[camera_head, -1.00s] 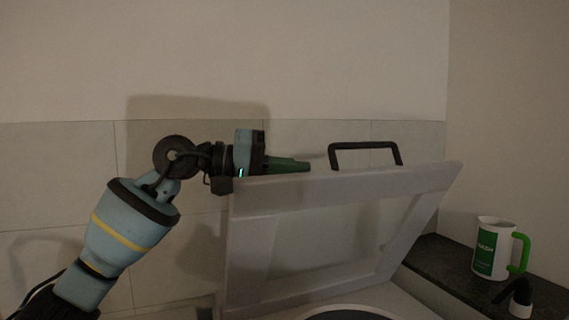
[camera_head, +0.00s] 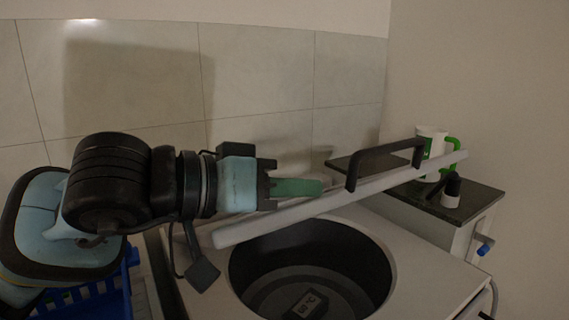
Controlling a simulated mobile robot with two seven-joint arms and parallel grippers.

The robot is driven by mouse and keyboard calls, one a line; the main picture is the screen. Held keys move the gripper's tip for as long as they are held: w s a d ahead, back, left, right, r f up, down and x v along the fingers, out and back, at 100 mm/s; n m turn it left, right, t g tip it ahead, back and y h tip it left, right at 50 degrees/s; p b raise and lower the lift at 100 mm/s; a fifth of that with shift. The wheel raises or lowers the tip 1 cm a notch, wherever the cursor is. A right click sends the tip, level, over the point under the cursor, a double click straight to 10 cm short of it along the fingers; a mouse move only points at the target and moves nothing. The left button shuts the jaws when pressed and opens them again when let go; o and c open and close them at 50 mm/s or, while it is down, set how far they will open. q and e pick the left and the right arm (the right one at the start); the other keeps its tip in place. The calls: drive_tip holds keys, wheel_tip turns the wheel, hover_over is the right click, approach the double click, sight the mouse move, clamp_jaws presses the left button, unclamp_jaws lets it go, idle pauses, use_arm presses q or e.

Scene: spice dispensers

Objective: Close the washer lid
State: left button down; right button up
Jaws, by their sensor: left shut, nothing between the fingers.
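The washer lid (camera_head: 340,197) is a light grey panel, seen nearly edge-on and tilted partway down over the washer (camera_head: 420,262). A black handle (camera_head: 385,160) stands up from its top side. The round dark drum opening (camera_head: 310,265) shows below the lid. My left gripper (camera_head: 318,188) has green fingers that are shut and empty. The fingers lie over the lid's upper side, left of the handle, seemingly against it; exact contact is hard to tell. My right gripper is not in view.
A counter (camera_head: 465,205) at the right holds a white and green jug (camera_head: 428,150), partly behind the lid, and a small black and white bottle (camera_head: 451,190). A blue basket (camera_head: 95,298) stands at the lower left. A tiled wall (camera_head: 260,75) is behind.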

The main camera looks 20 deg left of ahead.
use_arm(q)
drive_tip(key=shift+s+d+f, duration=0.15)
drive_tip(key=shift+d+f, duration=0.1)
drive_tip(key=shift+f, duration=0.2)
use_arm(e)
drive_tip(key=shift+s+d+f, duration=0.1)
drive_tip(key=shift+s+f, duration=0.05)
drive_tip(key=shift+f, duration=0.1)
use_arm(q)
drive_tip(key=shift+r, duration=0.1)
